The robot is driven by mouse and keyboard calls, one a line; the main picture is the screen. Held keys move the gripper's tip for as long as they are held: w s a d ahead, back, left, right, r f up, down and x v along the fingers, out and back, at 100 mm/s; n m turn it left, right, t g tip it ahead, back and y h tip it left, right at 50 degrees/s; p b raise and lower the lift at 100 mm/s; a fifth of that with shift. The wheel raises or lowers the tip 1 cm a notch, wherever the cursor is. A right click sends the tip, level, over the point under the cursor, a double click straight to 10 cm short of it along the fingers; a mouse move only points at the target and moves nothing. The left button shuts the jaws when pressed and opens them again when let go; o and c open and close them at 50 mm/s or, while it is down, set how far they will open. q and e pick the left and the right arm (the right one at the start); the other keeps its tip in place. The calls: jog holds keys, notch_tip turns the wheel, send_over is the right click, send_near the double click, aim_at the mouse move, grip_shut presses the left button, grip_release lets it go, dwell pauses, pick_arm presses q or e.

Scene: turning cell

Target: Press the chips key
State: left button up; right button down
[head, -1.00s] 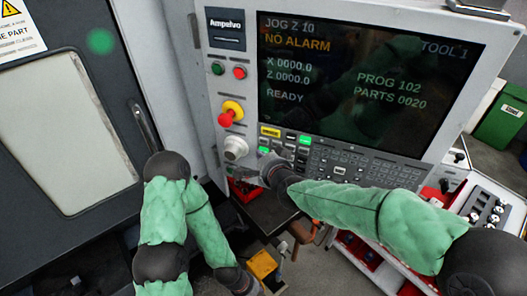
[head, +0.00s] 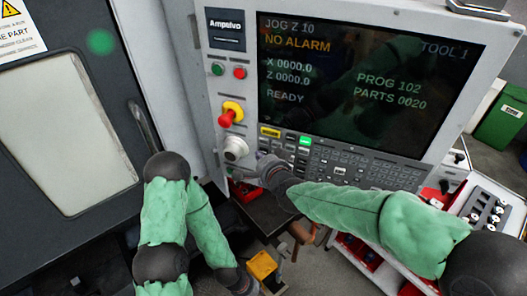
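The control panel of the machine carries a field of small keys (head: 335,165) below its screen (head: 365,80). I cannot read the key labels at this size, so I cannot tell which one is the chips key. One key (head: 305,141) is lit green, and a yellow key (head: 270,132) sits left of it. My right gripper (head: 264,162) is at the lower left of the keys, just right of the grey dial, and covers some of the panel. Whether it touches a key is unclear, and its fingers are too small to judge. My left gripper (head: 246,286) is low at the bottom edge, away from the panel.
A red emergency stop (head: 230,115) and a grey dial (head: 235,149) are left of the keys. Green (head: 218,69) and red (head: 239,72) buttons sit higher. The screen reads NO ALARM and READY. A red and white cart (head: 375,262) stands below right.

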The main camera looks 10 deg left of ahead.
jog(key=shift+s, duration=0.3)
jog(key=shift+s+a+p, duration=0.2)
jog(key=shift+s+p, duration=0.1)
jog(key=shift+s, duration=0.95)
jog(key=shift+s+a+p, duration=0.2)
jog(key=shift+s+p, duration=0.1)
jog(key=shift+s, duration=0.95)
jog(key=s+d+f+n+g+h+b, duration=0.1)
jog(key=d+f+b, duration=0.35)
jog(key=f, duration=0.75)
jog(key=d+f+g+h+b, duration=0.1)
jog(key=d+f+g+b, duration=0.3)
jog(key=f, duration=0.7)
jog(key=s+d+f+n+t+h+b, duration=0.15)
jog(key=d+f, duration=0.45)
jog(key=f, duration=0.6)
jog(key=s+d+f+g+b, duration=0.2)
jog(key=s+f, duration=0.4)
jog(key=f, duration=0.3)
jog(key=s+d+f+n+g+b, duration=0.1)
jog(key=s+d+f+g+b, duration=0.2)
jog(key=f, duration=0.6)
jog(key=s+d+f+g+b, duration=0.2)
jog(key=s+d+f+b, duration=0.3)
jog(key=s+f, duration=0.4)
jog(key=shift+f+n+b, duration=0.2)
jog(key=shift+n+b, duration=0.15)
jog(key=shift+b, duration=0.4)
